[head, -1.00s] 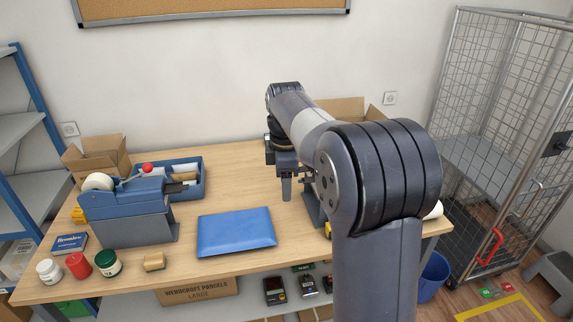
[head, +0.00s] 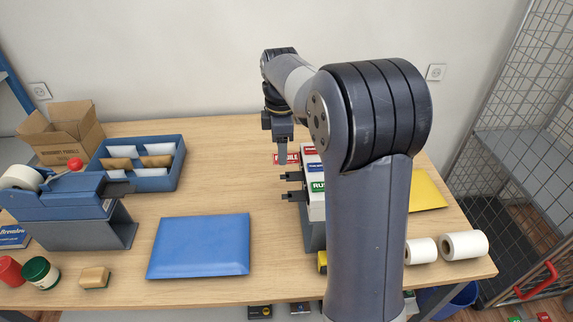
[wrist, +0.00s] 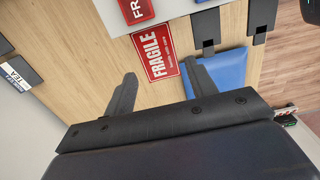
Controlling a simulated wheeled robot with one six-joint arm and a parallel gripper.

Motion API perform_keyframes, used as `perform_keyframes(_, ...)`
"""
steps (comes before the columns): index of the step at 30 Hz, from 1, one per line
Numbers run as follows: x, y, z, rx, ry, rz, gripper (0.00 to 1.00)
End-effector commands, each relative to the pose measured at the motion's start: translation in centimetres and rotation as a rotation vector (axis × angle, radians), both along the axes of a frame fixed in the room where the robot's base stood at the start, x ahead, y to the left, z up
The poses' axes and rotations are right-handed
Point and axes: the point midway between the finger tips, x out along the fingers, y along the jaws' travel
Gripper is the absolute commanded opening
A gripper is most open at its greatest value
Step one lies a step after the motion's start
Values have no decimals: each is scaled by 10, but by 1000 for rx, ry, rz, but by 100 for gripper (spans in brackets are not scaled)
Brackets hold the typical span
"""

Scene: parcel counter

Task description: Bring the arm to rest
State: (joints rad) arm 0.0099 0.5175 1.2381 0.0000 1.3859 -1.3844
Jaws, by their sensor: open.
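My gripper (head: 282,155) hangs over the back right of the wooden counter (head: 205,190), pointing down, with my arm reaching in from the right. In the wrist view my gripper's two fingers (wrist: 162,90) are spread apart with nothing between them. A red FRAGILE label (wrist: 157,52) lies on the counter beyond the fingertips. The same red label (head: 285,158) shows partly behind my gripper in the head view. My upper arm hides part of the counter's right side.
A blue padded mailer (head: 198,246) lies at the front middle. A label rack (head: 316,207) stands just right of my gripper. A blue tray of envelopes (head: 130,183), a tape dispenser (head: 60,210) and an open carton (head: 60,135) are at left. White rolls (head: 463,245) lie at right.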

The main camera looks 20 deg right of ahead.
Motion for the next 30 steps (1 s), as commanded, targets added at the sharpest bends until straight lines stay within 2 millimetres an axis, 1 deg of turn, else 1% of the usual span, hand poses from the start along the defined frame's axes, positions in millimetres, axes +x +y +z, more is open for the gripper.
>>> perform_keyframes(1,0,0,-7,0,1,0,54)
perform_keyframes(6,0,0,-17,0,1,0,54)
perform_keyframes(18,0,0,-19,0,0,0,54)
perform_keyframes(26,0,0,-19,0,0,0,32)
perform_keyframes(30,0,0,-19,0,0,0,32)
